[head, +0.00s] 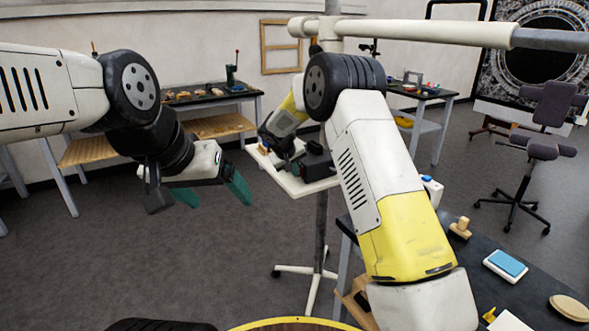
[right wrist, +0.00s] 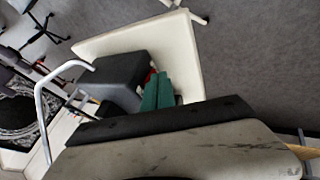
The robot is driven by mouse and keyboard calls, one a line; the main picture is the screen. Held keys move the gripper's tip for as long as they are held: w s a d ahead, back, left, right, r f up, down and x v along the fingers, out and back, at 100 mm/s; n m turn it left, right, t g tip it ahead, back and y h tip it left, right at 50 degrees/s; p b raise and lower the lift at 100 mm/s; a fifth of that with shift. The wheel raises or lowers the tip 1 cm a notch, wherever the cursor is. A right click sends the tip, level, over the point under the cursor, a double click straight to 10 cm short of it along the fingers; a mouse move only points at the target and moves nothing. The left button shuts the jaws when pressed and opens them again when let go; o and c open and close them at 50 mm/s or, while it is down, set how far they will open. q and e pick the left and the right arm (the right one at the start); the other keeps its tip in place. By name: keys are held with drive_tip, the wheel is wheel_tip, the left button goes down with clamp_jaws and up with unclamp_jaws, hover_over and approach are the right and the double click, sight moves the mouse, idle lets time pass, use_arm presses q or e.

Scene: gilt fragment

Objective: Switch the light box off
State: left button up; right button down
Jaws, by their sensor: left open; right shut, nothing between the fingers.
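A dark box (head: 317,163) stands on a white tray (head: 301,188) held on a pole stand; I cannot tell for sure that it is the light box. In the right wrist view the dark box (right wrist: 122,78) has a small red part (right wrist: 152,73) at its side, mostly hidden by my fingers. My right gripper (right wrist: 157,91) is shut and empty, its green fingertips right beside the box and red part; contact cannot be told. In the head view my right gripper (head: 287,151) is partly hidden behind its own wrist. My left gripper (head: 212,191) is open and empty in the air, left of the tray.
A dark-topped table (head: 480,265) at lower right holds a blue pad (head: 506,265) and a wooden-handled stamp (head: 461,228). Benches stand along the back wall. An office chair (head: 520,185) is at right. Grey floor is free around the stand's foot.

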drive_tip(key=shift+d+f, duration=0.1)
drive_tip(key=shift+f, duration=0.05)
drive_tip(key=shift+r, duration=0.85)
